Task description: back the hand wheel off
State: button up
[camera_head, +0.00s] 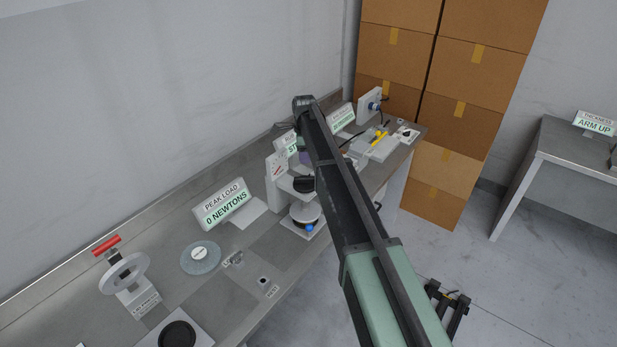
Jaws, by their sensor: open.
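A pale grey ring-shaped wheel (108,275) with a red handle (106,244) stands on a small labelled base at the left of the bench. I take it for the hand wheel, but cannot be sure. A white press-like stand (276,180) with dark round parts is farther back, partly hidden by my arm. My gripper (447,293) shows at the lower right, beside my arm and over the floor. Its two dark fingers are apart with nothing seen between them. It is well away from the ring-shaped wheel and touches nothing that I can see.
The grey bench (240,300) runs along the wall. A peak load sign (226,206) reads 0 newtons. A grey disc (188,259) and a black round pad (177,335) lie near the wheel. Cardboard boxes (487,70) stand behind; another table (570,140) is right, with clear floor between.

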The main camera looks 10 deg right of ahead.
aim_at(305, 177)
notch_tip(305, 177, down, 10)
jog(key=b, duration=0.9)
jog(key=shift+f, duration=0.1)
jog(key=shift+r, duration=0.2)
grip_shut()
